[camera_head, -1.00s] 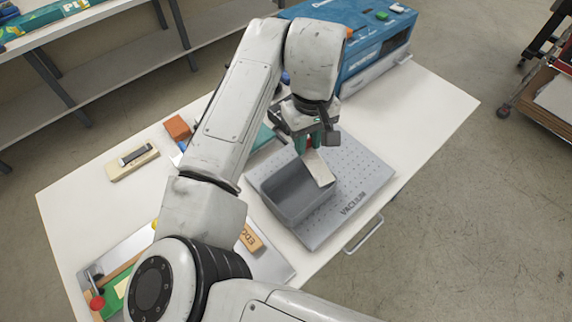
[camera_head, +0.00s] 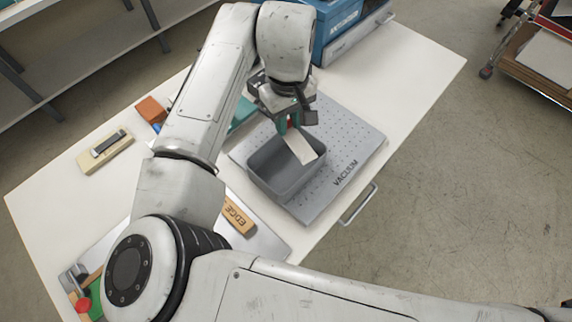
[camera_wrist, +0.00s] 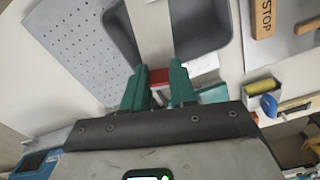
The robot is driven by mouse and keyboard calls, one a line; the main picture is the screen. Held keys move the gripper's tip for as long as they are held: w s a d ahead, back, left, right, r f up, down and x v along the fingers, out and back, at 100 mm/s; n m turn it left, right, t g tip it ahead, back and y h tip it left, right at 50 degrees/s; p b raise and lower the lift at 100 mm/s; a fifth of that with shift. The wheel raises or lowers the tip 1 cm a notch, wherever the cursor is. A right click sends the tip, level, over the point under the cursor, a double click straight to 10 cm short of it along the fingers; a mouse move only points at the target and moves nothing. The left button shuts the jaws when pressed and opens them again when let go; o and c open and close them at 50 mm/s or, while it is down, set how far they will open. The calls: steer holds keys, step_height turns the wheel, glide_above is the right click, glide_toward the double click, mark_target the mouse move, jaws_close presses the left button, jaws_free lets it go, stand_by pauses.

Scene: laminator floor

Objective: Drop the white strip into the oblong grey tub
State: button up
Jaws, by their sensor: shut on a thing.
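The white strip (camera_head: 301,148) hangs from my gripper (camera_head: 289,124), slanting over the open top of the oblong grey tub (camera_head: 276,186). My gripper's green fingers are shut on the strip's upper end, with a small red patch between them. In the wrist view the strip (camera_wrist: 151,32) runs away from the fingertips (camera_wrist: 159,84) across the tub (camera_wrist: 207,28). The tub stands on the perforated grey vacuum plate. I cannot tell whether the strip's lower end is below the rim or touches the tub.
The vacuum plate (camera_head: 352,150) lies on the white table (camera_head: 420,70). A blue machine (camera_head: 335,25) stands at the back.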

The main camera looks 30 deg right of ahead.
steer(key=o, duration=1)
steer(key=shift+c, duration=0.2)
steer(key=shift+r, duration=0.15)
step_height(320, 180, up, 11)
steer(key=b, duration=0.1)
steer(key=shift+f+b, duration=0.2)
steer(key=shift+b, duration=0.1)
